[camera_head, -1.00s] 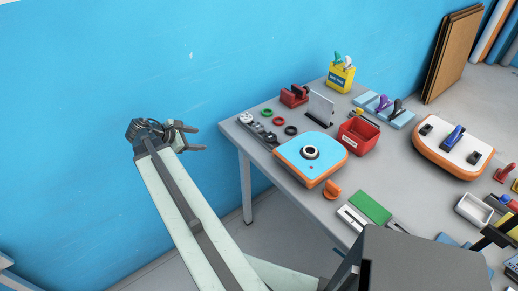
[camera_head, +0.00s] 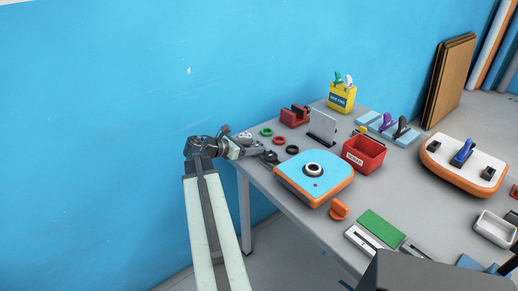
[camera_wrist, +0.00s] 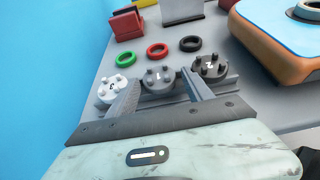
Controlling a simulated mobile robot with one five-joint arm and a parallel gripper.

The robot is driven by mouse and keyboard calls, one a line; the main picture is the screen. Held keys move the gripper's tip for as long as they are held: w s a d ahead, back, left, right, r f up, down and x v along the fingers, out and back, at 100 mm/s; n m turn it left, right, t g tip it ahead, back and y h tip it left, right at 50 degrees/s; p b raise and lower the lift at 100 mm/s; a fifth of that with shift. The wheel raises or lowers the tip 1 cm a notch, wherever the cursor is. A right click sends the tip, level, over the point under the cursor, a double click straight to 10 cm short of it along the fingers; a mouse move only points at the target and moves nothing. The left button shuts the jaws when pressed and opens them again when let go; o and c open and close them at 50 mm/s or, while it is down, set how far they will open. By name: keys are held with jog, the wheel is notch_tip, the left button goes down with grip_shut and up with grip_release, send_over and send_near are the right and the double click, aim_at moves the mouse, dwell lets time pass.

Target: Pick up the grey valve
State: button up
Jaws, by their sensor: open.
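In the wrist view, three valves stand in a row in a grey rack (camera_wrist: 229,87): a white one (camera_wrist: 113,88) at left, the grey valve (camera_wrist: 158,76) in the middle and a dark grey one (camera_wrist: 209,66) at right. My gripper (camera_wrist: 160,84) is open, its two fingers pointing toward the row. The grey valve shows between the fingertips, with the white and dark ones outside them. Whether the fingers touch anything is unclear. In the head view, my gripper (camera_head: 260,152) is at the table's left corner and partly hides the row.
Green (camera_wrist: 125,58), red (camera_wrist: 157,50) and black (camera_wrist: 190,44) rings lie just behind the row. A blue-topped orange board (camera_head: 314,180) sits close to the right. A red holder (camera_head: 295,116) and a grey upright plate (camera_head: 322,126) stand farther back. A blue wall is at left.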

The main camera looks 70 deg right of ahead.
jog(key=shift+x, duration=1.05)
jog(key=shift+w, duration=0.1)
jog(key=c, duration=1.1)
